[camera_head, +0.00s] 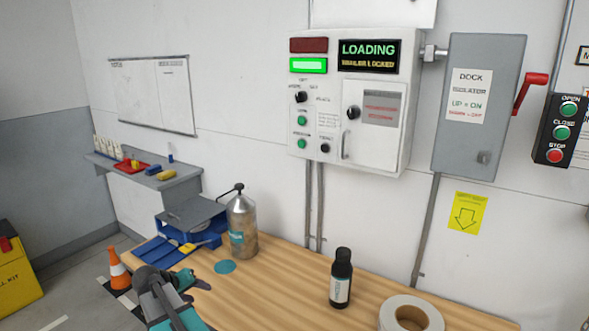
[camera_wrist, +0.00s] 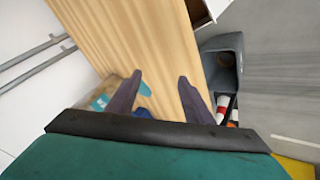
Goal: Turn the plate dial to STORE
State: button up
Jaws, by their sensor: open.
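A white control box (camera_head: 352,105) hangs on the wall above the bench. On its left part is a black dial (camera_head: 301,97) with small labels around it, too small to read. A second, smaller black knob (camera_head: 325,148) sits lower down. I cannot tell for sure which one is the plate dial or where it points. The box display (camera_head: 368,56) reads LOADING and TRAILER LOCKED, and a green lamp (camera_head: 308,65) is lit. My gripper (camera_head: 196,281) is low over the bench's left part, well below and left of the box. In the wrist view its fingers (camera_wrist: 160,80) are apart and empty.
The wooden bench (camera_head: 270,285) carries a metal canister (camera_head: 242,225), a dark bottle (camera_head: 341,278), a tape roll (camera_head: 411,315) and a blue bin (camera_head: 190,228). A grey isolator box (camera_head: 479,105) with a red lever (camera_head: 530,92) is right of the control box.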

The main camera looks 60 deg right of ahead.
jog(key=s+d+r+m+h, duration=0.15)
jog(key=d+r, duration=0.35)
jog(key=r, duration=0.5)
jog(key=w+d+r+m+h+b, duration=0.1)
jog(key=d+r+m+h, duration=0.1)
jog(key=d+r, duration=0.6)
jog(key=s+d+r+m+h, duration=0.1)
jog(key=d+r+h, duration=0.15)
jog(key=r, duration=1.05)
jog(key=s+d+r+m+h+b, duration=0.1)
jog(key=s+d+r, duration=0.15)
jog(key=r, duration=0.45)
jog(key=s+d+r+m+h, duration=0.1)
jog(key=s+d+r+m, duration=0.15)
jog(key=r, duration=0.45)
jog(key=m+g+h, duration=0.2)
jog(key=m+g, duration=0.1)
send_near(297, 98)
jog(key=a, duration=0.5)
jog(key=shift+d, duration=0.1)
jog(key=d+p, duration=0.1)
jog(key=d, duration=0.3)
jog(key=d+p, duration=0.1)
jog(key=d, duration=0.4)
jog(key=s+d, duration=0.1)
jog(key=d, duration=0.3)
jog(key=shift+d+p, duration=0.25)
jog(key=shift+p, duration=0.15)
